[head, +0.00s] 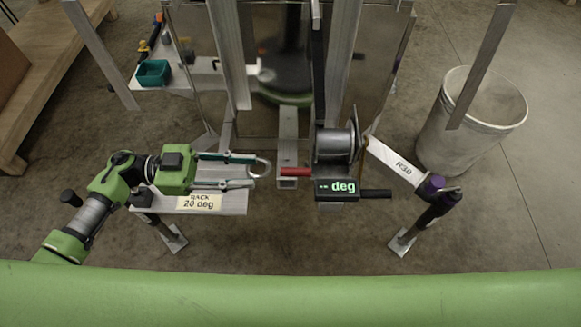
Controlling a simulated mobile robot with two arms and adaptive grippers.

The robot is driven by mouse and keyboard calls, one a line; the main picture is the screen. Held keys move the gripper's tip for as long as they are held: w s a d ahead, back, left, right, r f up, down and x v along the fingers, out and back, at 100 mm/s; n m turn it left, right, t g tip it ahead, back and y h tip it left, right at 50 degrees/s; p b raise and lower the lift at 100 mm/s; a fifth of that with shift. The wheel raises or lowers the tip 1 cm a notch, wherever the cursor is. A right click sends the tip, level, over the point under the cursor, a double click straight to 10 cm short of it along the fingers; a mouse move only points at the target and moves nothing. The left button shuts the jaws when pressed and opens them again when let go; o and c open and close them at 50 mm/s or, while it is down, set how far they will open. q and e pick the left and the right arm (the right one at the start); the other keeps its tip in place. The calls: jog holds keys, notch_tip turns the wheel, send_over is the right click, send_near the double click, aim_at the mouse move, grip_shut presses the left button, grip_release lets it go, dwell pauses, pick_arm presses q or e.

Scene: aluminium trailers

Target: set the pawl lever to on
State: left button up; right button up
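A winch (335,145) with a metal drum sits on the trailer's front post. A short red-handled lever (295,171), which looks like the pawl lever, sticks out to the left of the drum. I cannot tell its setting from here. Below the drum a black display (337,187) shows green "deg" with no readable number. A black grip (376,193) sticks out to its right. My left gripper (252,171) is left of the red lever, its two fingers spread and pointing right, apart from the lever. My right gripper is not in view.
A bar (391,162) marked "R30" is right of the winch. A grey bin (470,125) stands at right; a wooden bench (55,65) at left.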

aim_at(306, 172)
pick_arm(q)
jog(key=d, duration=1)
jog(key=shift+d, duration=0.2)
grip_shut()
